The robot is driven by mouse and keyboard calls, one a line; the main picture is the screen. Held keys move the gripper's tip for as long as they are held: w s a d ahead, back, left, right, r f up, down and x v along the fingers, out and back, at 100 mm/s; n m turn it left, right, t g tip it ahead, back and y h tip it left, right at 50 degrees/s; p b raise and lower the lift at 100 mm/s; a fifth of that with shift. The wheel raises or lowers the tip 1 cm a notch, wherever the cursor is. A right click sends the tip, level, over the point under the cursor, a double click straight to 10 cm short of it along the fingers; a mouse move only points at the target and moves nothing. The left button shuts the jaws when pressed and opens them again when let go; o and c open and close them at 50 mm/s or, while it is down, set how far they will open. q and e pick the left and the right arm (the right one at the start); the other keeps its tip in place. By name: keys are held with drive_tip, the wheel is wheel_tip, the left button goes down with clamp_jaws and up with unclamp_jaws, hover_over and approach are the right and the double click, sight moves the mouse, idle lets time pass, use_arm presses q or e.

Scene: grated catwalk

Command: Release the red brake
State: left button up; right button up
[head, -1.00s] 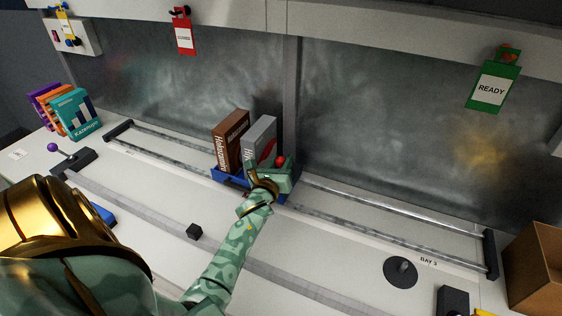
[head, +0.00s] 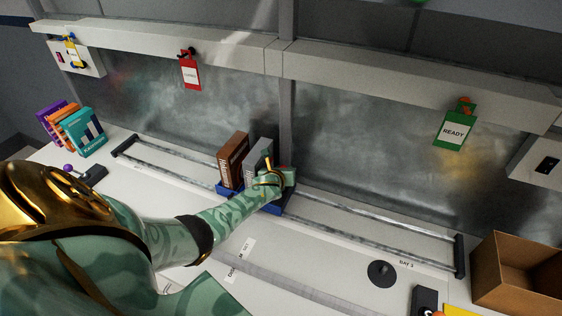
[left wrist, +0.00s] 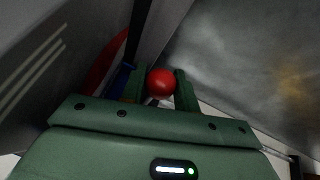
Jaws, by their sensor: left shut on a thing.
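The red brake knob (left wrist: 161,83) is a round red ball, seen in the left wrist view between the two green fingers. My left gripper (head: 284,178) is shut on it, at the right end of the blue carriage (head: 272,207). In the head view the gripper mostly hides the knob. The carriage sits on two metal rails and holds a brown book (head: 232,160) and a grey book (head: 257,157), both upright. My right gripper is in neither view.
The rails run on to a black end stop (head: 459,256) at the right. A black disc with a peg (head: 381,273) and an open cardboard box (head: 520,272) stand at the front right. Several books (head: 88,131) stand at the left. A green READY tag (head: 455,130) hangs at the back.

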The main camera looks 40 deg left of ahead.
use_arm(q)
drive_tip(key=shift+w+a+f+b, duration=0.15)
drive_tip(key=shift+w+b, duration=0.15)
drive_tip(key=shift+w, duration=0.15)
drive_tip(key=shift+w+a+f+b, duration=0.15)
drive_tip(key=shift+w+b, duration=0.1)
drive_tip(key=shift+w, duration=0.2)
drive_tip(key=shift+w+d, duration=0.1)
drive_tip(key=shift+d, duration=0.05)
drive_tip(key=o, duration=0.9)
drive_tip(key=shift+o, duration=0.2)
drive_tip(key=p+v, duration=0.8)
drive_tip(key=v, duration=0.8)
